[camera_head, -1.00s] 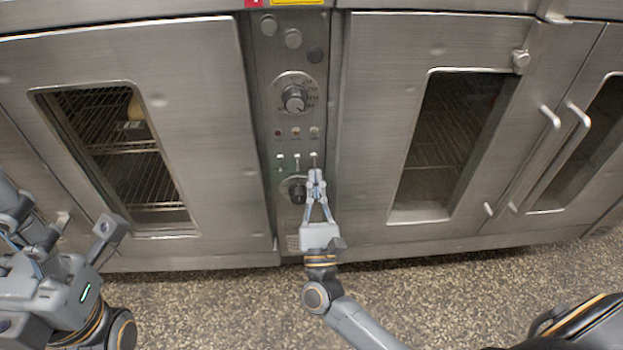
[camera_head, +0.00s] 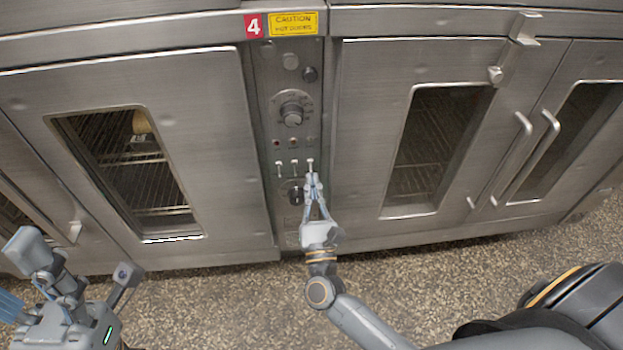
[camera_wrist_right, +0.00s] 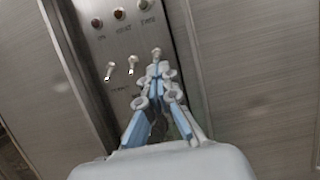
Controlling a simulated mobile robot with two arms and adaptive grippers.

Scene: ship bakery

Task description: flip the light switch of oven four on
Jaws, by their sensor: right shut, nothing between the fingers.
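Oven four's control panel (camera_head: 262,215) is a narrow steel strip between two oven doors, under a red "4" label (camera_head: 253,25). Three small pale toggle switches sit in a row: left (camera_head: 279,168), middle (camera_head: 294,167) and right (camera_head: 310,163). They also show in the right wrist view, where the right switch (camera_wrist_right: 156,54) is just beyond my fingertips. Their small labels are unreadable. My right gripper (camera_head: 312,178) is shut and empty, its tips just below the right switch; contact cannot be told. My left gripper (camera_head: 80,265) is open and empty at the lower left, away from the panel.
A large dial (camera_head: 292,115) and small indicator lamps (camera_head: 293,142) are above the switches; a lower knob (camera_head: 295,193) is partly behind my right gripper. Closed windowed doors (camera_head: 205,110) flank the panel. Door handles (camera_head: 515,150) stick out at the right. The speckled floor (camera_head: 225,290) is clear in front.

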